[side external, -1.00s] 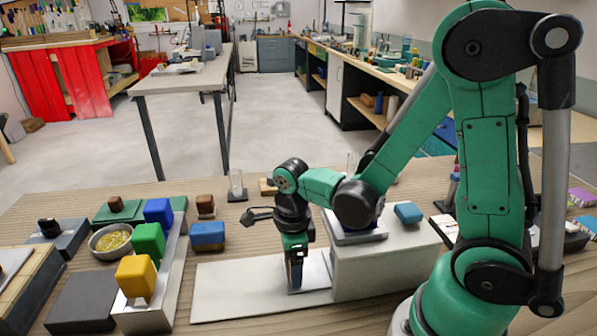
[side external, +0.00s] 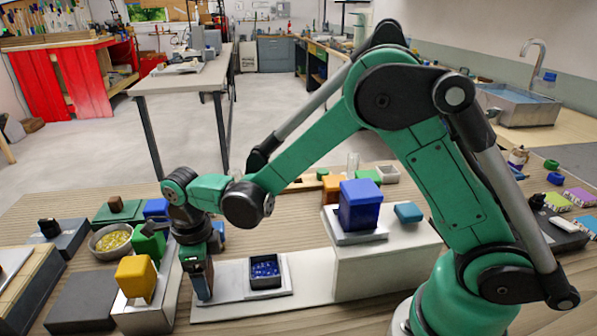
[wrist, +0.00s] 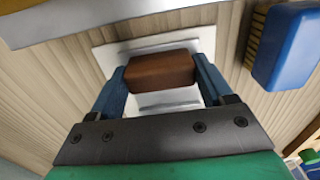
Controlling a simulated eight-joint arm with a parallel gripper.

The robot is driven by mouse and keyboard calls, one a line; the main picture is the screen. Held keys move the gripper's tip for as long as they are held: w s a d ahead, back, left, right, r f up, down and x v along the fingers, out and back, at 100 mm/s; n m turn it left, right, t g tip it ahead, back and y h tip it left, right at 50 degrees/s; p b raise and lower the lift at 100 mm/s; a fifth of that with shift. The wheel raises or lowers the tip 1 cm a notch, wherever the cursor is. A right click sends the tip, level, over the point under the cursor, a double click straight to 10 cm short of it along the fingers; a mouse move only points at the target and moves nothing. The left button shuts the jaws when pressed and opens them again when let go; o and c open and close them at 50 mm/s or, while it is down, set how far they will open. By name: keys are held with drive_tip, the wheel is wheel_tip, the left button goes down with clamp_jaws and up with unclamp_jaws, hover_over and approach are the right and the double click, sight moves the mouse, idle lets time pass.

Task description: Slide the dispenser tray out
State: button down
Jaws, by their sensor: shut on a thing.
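The dispenser tray (side external: 228,281) is a flat silver plate lying on the long white base (side external: 315,290). It carries a dark square box (side external: 265,281) with small blue pieces inside. The white dispenser housing (side external: 385,262) stands at the right end of the base, and a strip of bare base shows between it and the tray. My gripper (side external: 203,290) points down at the tray's left end. In the wrist view my gripper (wrist: 162,76) is shut on a brown block-shaped handle (wrist: 160,69), one blue finger on each side. The handle is hidden in the side view.
Just left of my gripper, a yellow block (side external: 136,279) and a green block (side external: 148,243) stand on a raised grey rail (side external: 150,316). A bowl (side external: 112,241) sits behind.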

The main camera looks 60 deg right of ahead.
unclamp_jaws()
drive_tip(key=shift+r, duration=2.85)
